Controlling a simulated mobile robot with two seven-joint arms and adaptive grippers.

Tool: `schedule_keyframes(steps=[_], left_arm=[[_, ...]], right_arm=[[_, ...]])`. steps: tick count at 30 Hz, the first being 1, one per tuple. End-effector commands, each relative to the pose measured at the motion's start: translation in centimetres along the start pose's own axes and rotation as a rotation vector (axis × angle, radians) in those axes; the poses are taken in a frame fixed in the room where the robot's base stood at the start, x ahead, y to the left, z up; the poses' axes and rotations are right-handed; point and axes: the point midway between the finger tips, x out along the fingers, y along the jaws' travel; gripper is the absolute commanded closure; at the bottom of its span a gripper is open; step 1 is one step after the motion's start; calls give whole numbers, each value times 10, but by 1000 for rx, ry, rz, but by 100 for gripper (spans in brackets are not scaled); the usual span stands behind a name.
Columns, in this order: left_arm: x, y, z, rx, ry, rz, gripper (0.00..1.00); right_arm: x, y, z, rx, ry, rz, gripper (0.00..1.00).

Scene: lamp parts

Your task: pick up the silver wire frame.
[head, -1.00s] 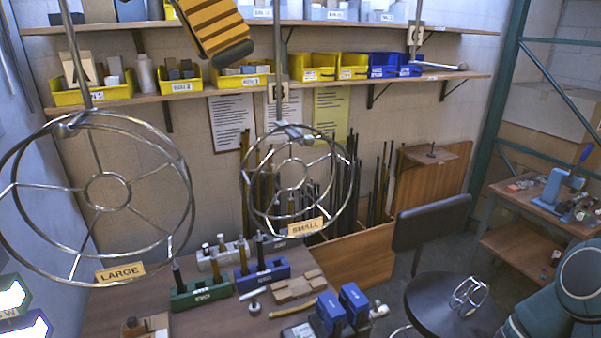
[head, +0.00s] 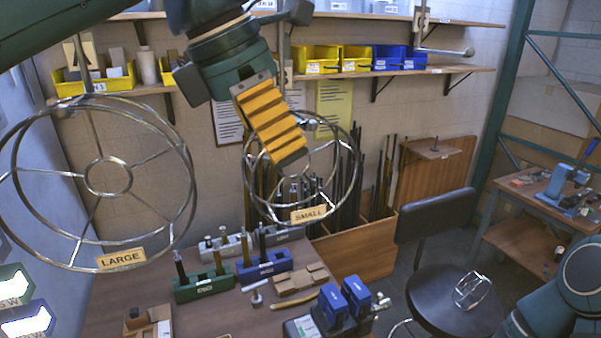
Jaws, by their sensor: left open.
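Silver wire ring frames with spokes hang from rods: a large one (head: 186,200) at left, labelled LARGE, and a smaller one (head: 352,170) in the middle, labelled SMALL. A smaller silver wire cage (head: 470,291) lies on the black chair seat (head: 430,300) at lower right. My left gripper (head: 272,122) reaches in from the upper left, its yellow ridged pad pointing down. It is open and empty, and overlaps the upper left of the small hanging ring in the picture. I cannot tell whether they touch. My right arm shows at the lower right; its gripper is out of view.
Shelves with yellow bins (head: 322,60) and blue bins (head: 398,58) run along the wall behind. The workbench (head: 205,312) below holds green (head: 203,284) and blue (head: 264,265) tool racks and blue clamps (head: 345,296). A side table (head: 531,200) stands at right.

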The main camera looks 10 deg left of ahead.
Motion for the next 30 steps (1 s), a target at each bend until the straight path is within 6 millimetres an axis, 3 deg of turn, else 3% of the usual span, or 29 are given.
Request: schedule_keyframes(steps=[4,11,12,14,19,30], left_arm=[[13,0,0,1,0,0,12],[14,0,0,1,0,0,12],[14,0,0,1,0,0,16],[14,0,0,1,0,0,37],[14,0,0,1,0,0,97],[14,0,0,1,-1,0,100]], right_arm=[[3,1,1,1,0,0,53],[2,1,0,1,0,0,53],[2,1,0,1,0,0,53],[2,1,0,1,1,0,53],[2,1,0,1,1,0,53],[2,1,0,1,1,0,53]])
